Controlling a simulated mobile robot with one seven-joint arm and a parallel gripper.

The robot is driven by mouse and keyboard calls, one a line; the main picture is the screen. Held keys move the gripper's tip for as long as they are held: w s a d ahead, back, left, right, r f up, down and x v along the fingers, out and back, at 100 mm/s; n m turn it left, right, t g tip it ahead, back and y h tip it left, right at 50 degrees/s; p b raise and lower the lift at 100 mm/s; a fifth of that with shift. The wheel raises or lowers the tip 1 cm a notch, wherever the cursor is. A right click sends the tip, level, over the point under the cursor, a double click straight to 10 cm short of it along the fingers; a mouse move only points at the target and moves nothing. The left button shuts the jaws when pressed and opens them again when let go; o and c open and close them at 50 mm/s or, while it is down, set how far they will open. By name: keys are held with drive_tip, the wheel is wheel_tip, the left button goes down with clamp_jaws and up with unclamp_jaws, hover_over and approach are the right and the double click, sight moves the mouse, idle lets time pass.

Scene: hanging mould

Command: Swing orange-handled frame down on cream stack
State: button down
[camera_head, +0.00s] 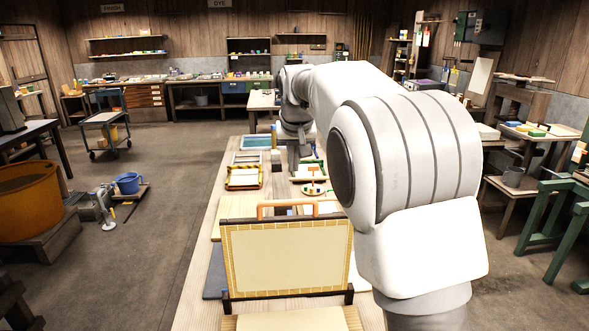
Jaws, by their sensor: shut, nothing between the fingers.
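The frame (286,257) stands almost upright near the front of the long table. It has a yellow tiled-looking border, a pale panel and a dark top bar. Its orange handle (286,205) rises above the top edge. Its lower edge meets a dark bar (289,295). A cream stack (290,321) lies in front of the frame's foot, cut off by the bottom of the picture. My gripper (293,172) is small and far off, beyond the handle and above the table. It points down, shut and empty, apart from the frame.
My arm hides the table's right side. Open floor lies to the left, with a blue bucket (128,183).

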wheel_tip(320, 180, down, 8)
drive_tip(key=shift+r, duration=0.15)
idle(0.5)
drive_tip(key=shift+s, duration=0.2)
